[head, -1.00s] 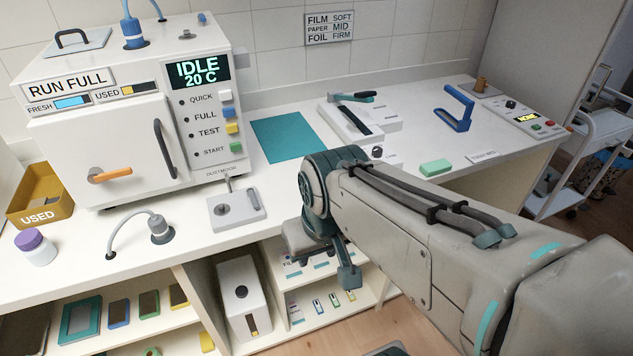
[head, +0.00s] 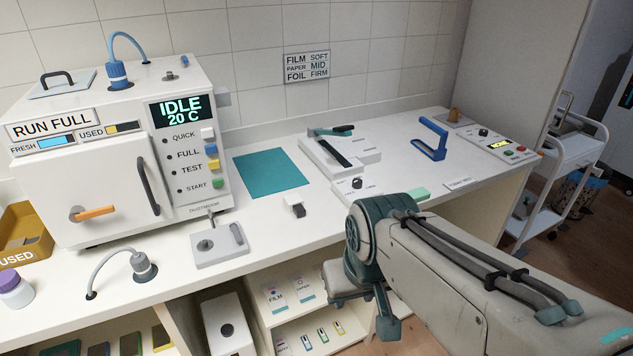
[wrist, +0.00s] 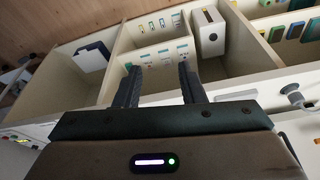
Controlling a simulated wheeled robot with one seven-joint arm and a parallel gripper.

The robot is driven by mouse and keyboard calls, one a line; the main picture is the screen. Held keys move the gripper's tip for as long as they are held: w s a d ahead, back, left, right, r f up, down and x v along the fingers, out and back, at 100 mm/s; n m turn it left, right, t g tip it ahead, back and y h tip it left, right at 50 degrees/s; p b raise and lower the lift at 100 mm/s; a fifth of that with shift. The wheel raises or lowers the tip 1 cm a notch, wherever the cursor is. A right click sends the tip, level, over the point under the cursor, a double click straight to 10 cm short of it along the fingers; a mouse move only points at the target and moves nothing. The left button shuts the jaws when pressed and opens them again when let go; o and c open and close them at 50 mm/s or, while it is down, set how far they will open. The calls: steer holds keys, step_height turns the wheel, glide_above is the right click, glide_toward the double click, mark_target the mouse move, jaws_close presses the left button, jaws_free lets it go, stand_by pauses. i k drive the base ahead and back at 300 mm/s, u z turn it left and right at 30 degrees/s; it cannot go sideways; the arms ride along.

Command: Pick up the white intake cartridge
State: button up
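A tall white box with a dark round spot stands in an open bay under the bench in the head view (head: 208,322), its lower part cut off. It also shows in the wrist view (wrist: 209,42), right of and beyond my fingertips. It looks like the intake cartridge, but no label confirms this. My gripper (wrist: 160,72) is open and empty, its two dark fingers apart and pointing toward the under-bench shelves. It does not touch the box.
Shelf dividers flank the box; sample packs (head: 275,295) lie on shelves to its right. Above are the bench top, a grey fixture (head: 222,248), a hose stand (head: 145,268) and a small white-and-black block (head: 295,207). A trolley (head: 575,150) stands far right.

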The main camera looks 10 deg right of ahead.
mark_target(294, 203)
steer(key=z, duration=0.5)
steer(key=i, duration=1)
steer(key=z, duration=0.15)
